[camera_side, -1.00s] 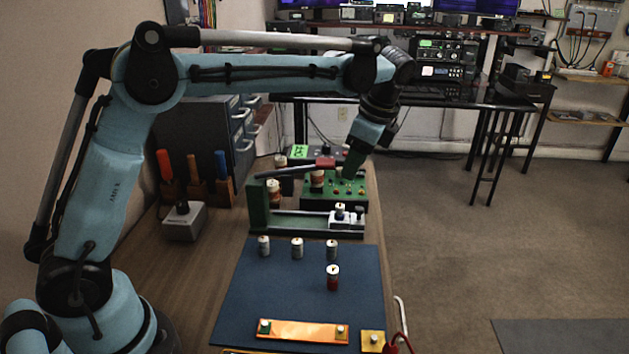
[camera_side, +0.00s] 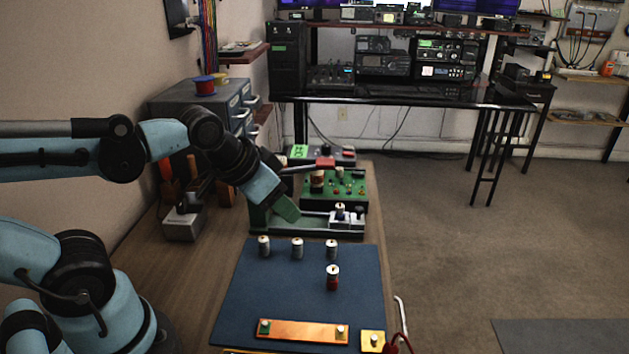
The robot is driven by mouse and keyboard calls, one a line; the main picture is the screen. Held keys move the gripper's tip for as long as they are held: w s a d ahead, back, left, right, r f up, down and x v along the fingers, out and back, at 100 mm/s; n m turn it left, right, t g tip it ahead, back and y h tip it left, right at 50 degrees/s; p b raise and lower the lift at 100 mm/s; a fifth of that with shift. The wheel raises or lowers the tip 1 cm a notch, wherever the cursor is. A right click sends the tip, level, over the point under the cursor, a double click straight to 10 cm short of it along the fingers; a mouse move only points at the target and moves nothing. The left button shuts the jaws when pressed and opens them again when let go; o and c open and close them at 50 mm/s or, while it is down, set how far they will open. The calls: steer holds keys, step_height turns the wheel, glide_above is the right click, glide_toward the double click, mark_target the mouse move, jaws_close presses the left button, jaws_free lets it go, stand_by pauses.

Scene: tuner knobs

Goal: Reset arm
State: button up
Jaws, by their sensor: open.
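My gripper (camera_side: 287,209) is at the end of my folded-back blue arm, with green fingertips pointing down and to the right. It is in front of the left part of the green fixture (camera_side: 258,218) in this view, and I see nothing held in it. I cannot tell whether it touches the fixture. A green board with knobs (camera_side: 347,188) is behind the fixture. A grey block with a small knob (camera_side: 345,216) is at the fixture's right end.
Several small cylindrical knobs, one with a red base (camera_side: 333,281), stand on the blue mat (camera_side: 270,285). An orange bar (camera_side: 300,331) and a yellow block (camera_side: 373,341) lie at its front. A grey box (camera_side: 182,222) stands at the left. The mat's middle is largely clear.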

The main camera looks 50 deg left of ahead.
steer(key=shift+s+f+n, duration=0.4)
stand_by(0.6)
